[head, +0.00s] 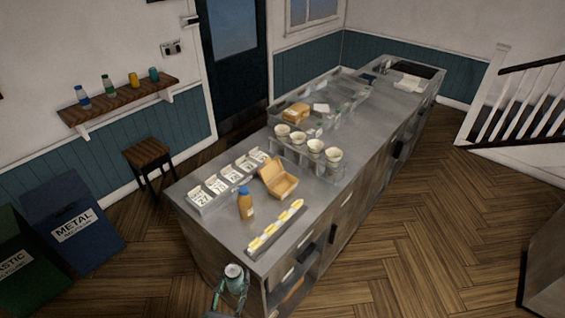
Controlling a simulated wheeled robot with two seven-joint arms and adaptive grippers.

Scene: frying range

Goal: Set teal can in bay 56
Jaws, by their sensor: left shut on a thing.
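My left gripper (231,287) is at the bottom of the head view, in front of the counter's near end. It is shut on a teal can (234,281) with a pale round top, held upright. A row of bays with white number cards (231,175) runs along the left side of the metal counter. The nearest card seems to read 27; the others are too small to read surely, so I cannot tell which is bay 56. My right gripper is not in view.
On the counter (218,228) are an orange bottle (245,204), an open cardboard box (279,179), a strip with yellow pieces (275,230) and several cups (315,147). A wall shelf (120,105) holds bottles and cans, one teal (154,74). Bins (72,222) and a stool (147,153) stand left.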

